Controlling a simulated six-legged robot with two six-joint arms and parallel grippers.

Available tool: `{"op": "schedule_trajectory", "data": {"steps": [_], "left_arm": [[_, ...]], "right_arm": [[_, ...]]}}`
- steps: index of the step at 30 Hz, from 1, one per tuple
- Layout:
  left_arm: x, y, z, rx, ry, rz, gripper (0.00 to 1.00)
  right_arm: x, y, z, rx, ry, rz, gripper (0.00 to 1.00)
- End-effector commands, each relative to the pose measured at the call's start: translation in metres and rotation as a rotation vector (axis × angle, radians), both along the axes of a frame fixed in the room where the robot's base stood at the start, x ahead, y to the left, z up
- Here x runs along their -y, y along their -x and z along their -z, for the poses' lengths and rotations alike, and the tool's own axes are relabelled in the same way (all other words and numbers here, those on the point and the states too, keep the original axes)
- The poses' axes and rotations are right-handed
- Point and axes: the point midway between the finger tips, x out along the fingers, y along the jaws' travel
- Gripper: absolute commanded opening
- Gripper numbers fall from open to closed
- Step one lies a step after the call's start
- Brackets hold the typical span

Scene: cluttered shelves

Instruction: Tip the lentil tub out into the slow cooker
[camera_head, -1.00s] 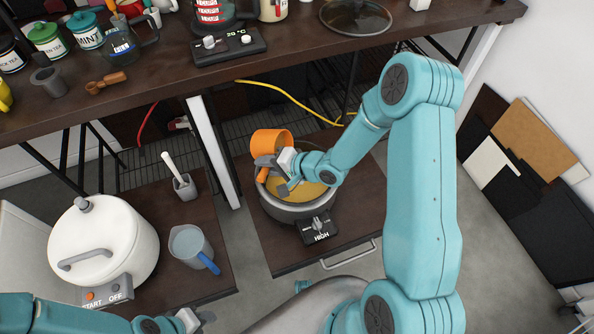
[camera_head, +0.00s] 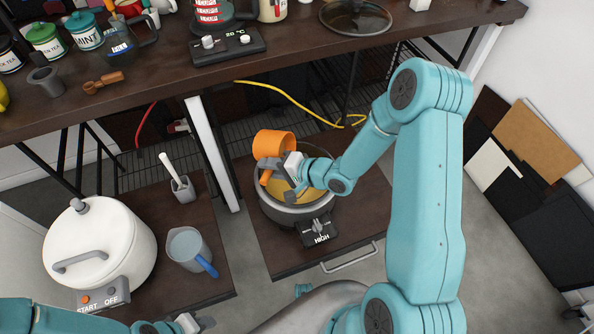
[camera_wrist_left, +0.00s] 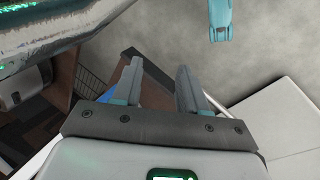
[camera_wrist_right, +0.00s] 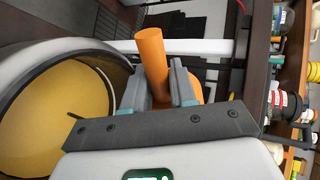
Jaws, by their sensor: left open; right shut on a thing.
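An orange tub (camera_head: 274,144) with a stubby handle is in the head view, at the upper left rim of the slow cooker (camera_head: 270,207). My right gripper (camera_head: 270,176) is shut on its handle, which also shows between the fingers in the right wrist view (camera_wrist_right: 152,62). The tub looks tilted; its inside is not clear. The slow cooker is a grey pot with a control box marked HIGH and a yellow-tan filling (camera_wrist_right: 50,122). My left gripper (camera_wrist_left: 155,85) is open and empty, low at the left in the head view (camera_head: 198,325).
A white cooker (camera_head: 105,245), a clear jug (camera_head: 187,247) with a blue handle and a grey holder (camera_head: 183,189) stand on the left low table. The dark shelf (camera_head: 300,62) above holds jars and a glass lid (camera_head: 355,16). A yellow cable hangs behind the slow cooker.

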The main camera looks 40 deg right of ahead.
Motion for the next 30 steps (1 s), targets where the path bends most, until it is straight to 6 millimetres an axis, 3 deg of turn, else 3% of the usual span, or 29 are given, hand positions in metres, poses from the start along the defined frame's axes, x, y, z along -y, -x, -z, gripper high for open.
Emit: {"op": "schedule_trajectory", "data": {"steps": [30], "left_arm": [[0.0, 0.0, 0.014, 0.0, 0.0, 0.0, 0.43]], "right_arm": [[0.006, 0.008, -0.004, 0.1, -0.058, 0.0, 0.0]]}}
